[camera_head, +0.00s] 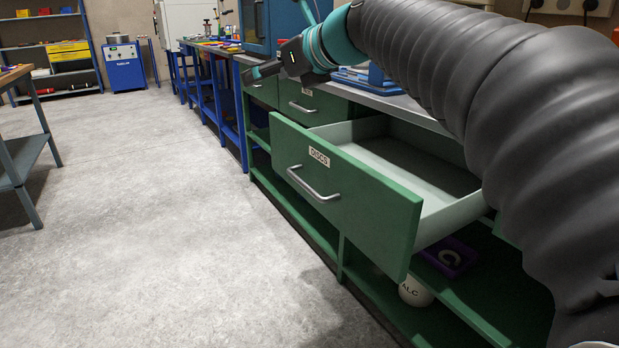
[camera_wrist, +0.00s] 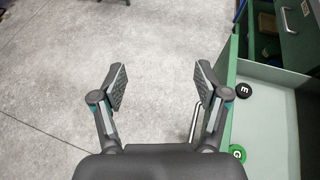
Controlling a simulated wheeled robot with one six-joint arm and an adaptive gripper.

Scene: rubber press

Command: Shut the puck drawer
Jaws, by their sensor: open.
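A green drawer labelled DISCS (camera_head: 345,185) is pulled out from the green bench, with a grey bar handle (camera_head: 312,184) on its front. In the head view the visible part of its pale inside looks bare. In the wrist view the open drawer (camera_wrist: 275,115) is at the right and holds a black puck (camera_wrist: 243,91) marked E and a green puck (camera_wrist: 237,153) that seems marked G. My gripper (camera_wrist: 160,88) is open and empty over the floor, in front of the drawer front. The handle (camera_wrist: 193,125) shows close beside its right finger, apparently lower down.
Another green drawer front (camera_head: 310,104) beside the open one is shut. A white round container (camera_head: 415,292) and a purple tray (camera_head: 449,257) stand on the shelf below. My arm covers the right of the head view. The grey floor (camera_head: 170,220) in front of the bench is clear.

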